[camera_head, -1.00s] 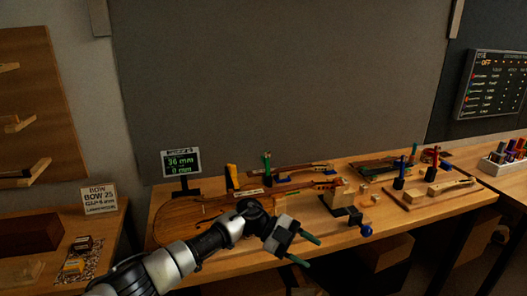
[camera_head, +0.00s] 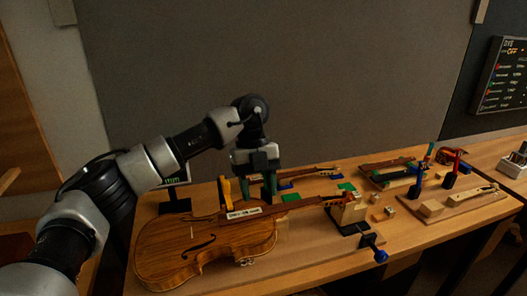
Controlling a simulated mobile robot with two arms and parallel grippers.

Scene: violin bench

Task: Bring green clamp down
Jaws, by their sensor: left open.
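My left gripper (camera_head: 258,182) points down over the back of the bench, behind the violin's neck, with its two green fingers apart. The green upright clamp that stood around this spot earlier is not clearly seen now; my gripper covers that area, and I cannot tell whether it stands between the fingers. Another green-topped upright piece (camera_head: 430,153) stands far right, behind the red and blue clamps. My right gripper is not in view.
A violin (camera_head: 200,248) lies across the front left, with a yellow clamp (camera_head: 226,192) upright beside it. A display (camera_head: 175,198) stands behind. A wooden block (camera_head: 350,212), a blue clamp (camera_head: 416,180) and a red clamp (camera_head: 455,166) stand to the right.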

